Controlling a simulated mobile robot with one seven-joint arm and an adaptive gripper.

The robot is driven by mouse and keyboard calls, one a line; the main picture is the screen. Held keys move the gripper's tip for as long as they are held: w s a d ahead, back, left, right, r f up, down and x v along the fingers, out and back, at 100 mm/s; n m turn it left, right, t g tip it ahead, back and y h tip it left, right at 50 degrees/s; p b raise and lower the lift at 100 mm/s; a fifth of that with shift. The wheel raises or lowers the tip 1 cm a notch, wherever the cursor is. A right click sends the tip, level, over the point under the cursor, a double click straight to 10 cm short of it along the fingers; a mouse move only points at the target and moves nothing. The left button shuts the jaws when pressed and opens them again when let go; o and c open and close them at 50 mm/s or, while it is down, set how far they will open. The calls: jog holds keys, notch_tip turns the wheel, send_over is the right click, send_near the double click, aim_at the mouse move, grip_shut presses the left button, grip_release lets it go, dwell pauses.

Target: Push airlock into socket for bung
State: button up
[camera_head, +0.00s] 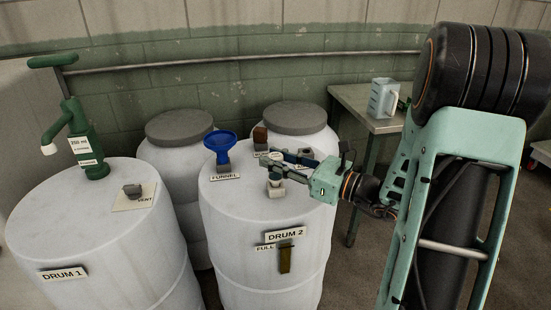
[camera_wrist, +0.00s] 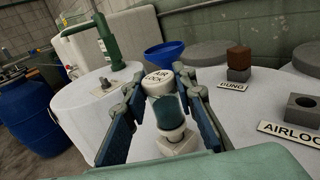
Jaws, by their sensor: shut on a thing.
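My gripper (camera_head: 285,165) is over the top of Drum 2 (camera_head: 262,225). It is shut on the airlock (camera_wrist: 160,78), an upright piece with a white cap lettered AIR LOCK and a dark blue-green body. A white block-like part (camera_wrist: 178,142) shows below the body; I cannot tell whether it is the airlock's foot or a separate holder. The bung socket (camera_wrist: 238,75) is a grey block behind the BUNG label, with a brown bung (camera_wrist: 239,57) standing in it.
A blue funnel (camera_head: 220,145) stands at Drum 2's back left. Drum 1 (camera_head: 100,235), with a green pump (camera_head: 80,135) and a vent block (camera_head: 132,191), stands to the left. Two drums stand behind. A side table (camera_head: 375,110) with a jug (camera_head: 383,97) is at the back right.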

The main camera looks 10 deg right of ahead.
jog(key=shift+f+b, duration=0.55)
jog(key=shift+f, duration=0.35)
jog(key=o, duration=1.2)
jog(key=shift+c, duration=0.2)
jog(key=v, duration=1.2)
